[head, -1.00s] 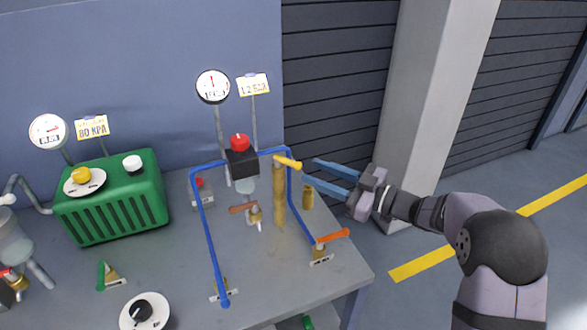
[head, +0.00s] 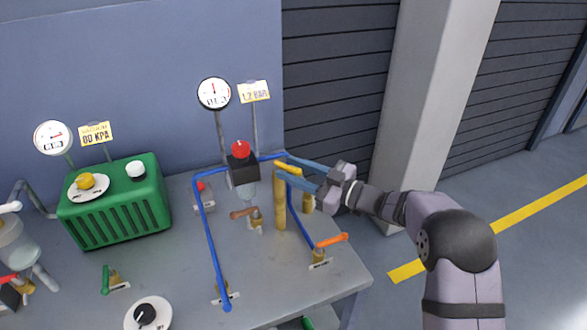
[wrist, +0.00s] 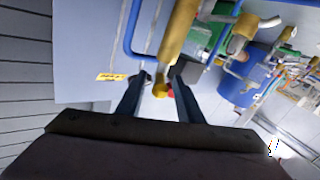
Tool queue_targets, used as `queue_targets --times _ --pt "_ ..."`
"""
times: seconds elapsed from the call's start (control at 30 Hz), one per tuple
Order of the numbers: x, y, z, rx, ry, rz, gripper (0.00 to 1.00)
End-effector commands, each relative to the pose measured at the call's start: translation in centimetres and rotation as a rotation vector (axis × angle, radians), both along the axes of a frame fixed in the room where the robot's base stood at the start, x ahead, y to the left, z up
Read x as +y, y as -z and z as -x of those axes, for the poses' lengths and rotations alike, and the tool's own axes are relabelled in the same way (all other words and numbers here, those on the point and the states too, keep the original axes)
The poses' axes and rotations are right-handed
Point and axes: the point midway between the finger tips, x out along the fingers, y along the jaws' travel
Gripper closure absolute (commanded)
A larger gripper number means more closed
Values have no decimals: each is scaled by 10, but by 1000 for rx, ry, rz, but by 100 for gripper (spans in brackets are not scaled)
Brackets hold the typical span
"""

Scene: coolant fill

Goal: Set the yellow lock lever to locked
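The yellow lock lever (head: 288,168) sits on top of an upright brass post (head: 280,208) at the right part of the bench. My gripper (head: 285,170) has reached in from the right at the lever's height. Its two blue fingers are apart, one on the far side of the lever and one on the near side. In the wrist view, my gripper (wrist: 158,82) shows gaps beside the lever; I cannot tell whether either finger touches it.
A blue pipe frame (head: 207,240) stands around the post, close to my fingers. A black box with a red knob (head: 241,149) is just left. An orange-handled valve (head: 331,240) is at the front right. A green box (head: 115,210) stands at the left. Open floor lies right of the bench.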

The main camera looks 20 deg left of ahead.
Motion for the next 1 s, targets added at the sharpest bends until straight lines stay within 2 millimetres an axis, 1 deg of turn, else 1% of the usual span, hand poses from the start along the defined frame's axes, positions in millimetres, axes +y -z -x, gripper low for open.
queue_targets --times 0.17,0.2,0.27,0.3,0.67,0.87,1.0 --pt "0 0 0 0 0 0 67" --pt "0 0 0 0 0 0 76" --pt "0 0 0 0 0 0 91" --pt "0 0 0 0 0 0 100" --pt "0 2 2 0 22 2 100" --pt "1 3 6 1 94 1 100" --pt "3 4 11 1 181 1 100"
